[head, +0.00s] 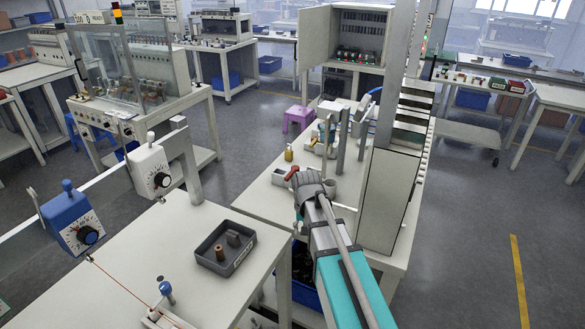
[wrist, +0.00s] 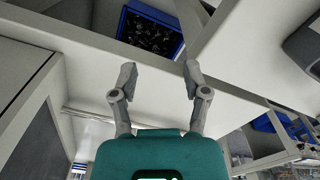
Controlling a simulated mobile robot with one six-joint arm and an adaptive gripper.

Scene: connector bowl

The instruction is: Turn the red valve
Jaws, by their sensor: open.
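A small red part (head: 292,172), which looks like the valve's handle, shows in the head view just left of the grey end of my arm, above the middle bench. The arm partly hides what it sits on, and I cannot tell whether they touch. The red valve does not show in the wrist view. My gripper (wrist: 158,76) is open in the wrist view, with its two grey fingers apart and nothing between them. In the head view its fingers cannot be made out clearly.
A blue bin (wrist: 150,32) of dark parts sits below bench level. A dark tray (head: 215,262) with two small parts lies on the near bench (head: 120,275). A tall pale cabinet (head: 388,200) stands right of my arm. Open floor (head: 460,230) lies further right.

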